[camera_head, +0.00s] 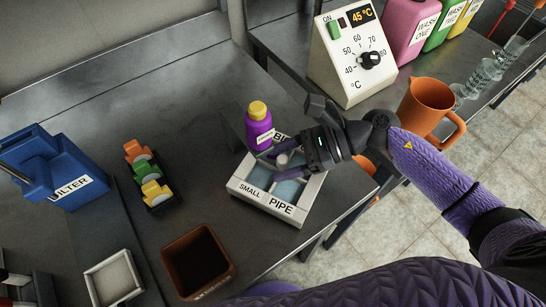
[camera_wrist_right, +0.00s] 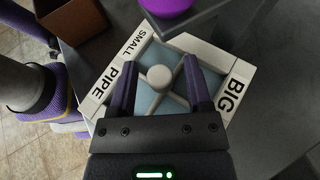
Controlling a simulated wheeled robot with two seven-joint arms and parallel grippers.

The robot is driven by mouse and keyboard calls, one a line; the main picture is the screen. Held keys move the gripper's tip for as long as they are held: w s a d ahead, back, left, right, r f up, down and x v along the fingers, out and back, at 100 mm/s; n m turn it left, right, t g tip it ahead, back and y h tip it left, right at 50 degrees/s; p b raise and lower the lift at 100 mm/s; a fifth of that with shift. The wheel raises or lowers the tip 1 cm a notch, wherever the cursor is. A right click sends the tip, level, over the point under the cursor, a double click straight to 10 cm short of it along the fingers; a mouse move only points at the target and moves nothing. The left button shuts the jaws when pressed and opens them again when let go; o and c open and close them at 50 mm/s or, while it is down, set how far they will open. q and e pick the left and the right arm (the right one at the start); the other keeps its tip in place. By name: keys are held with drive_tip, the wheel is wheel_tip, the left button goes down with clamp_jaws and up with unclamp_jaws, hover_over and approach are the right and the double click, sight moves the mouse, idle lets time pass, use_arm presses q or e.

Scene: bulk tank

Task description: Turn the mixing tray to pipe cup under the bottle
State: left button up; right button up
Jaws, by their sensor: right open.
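The mixing tray (camera_head: 308,197) is a pale square tray with blue-grey compartments split by a cross of dividers, with a round knob at its centre. SMALL and PIPE read along its front edge, SMALL left and PIPE right; BIG is on another side, partly hidden. The purple bottle (camera_head: 258,128) with a yellow cap stands at the tray's back left; in the right wrist view its purple part (camera_wrist_right: 166,5) is beyond the corner between SMALL and BIG. My right gripper (camera_head: 276,164) is open over the tray, its fingers on either side of the knob (camera_wrist_right: 159,78). Contact is unclear.
An orange jug (camera_head: 428,100) and the temperature box (camera_head: 345,85) stand at the right. A brown square bin (camera_head: 197,262), a white box (camera_head: 112,278), a coloured rack (camera_head: 152,180) and the blue filter unit (camera_head: 60,175) are at the left. Bare bench lies left of the tray.

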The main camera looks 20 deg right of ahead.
drive_tip(key=shift+x, duration=1.1)
clamp_jaws()
idle(0.6)
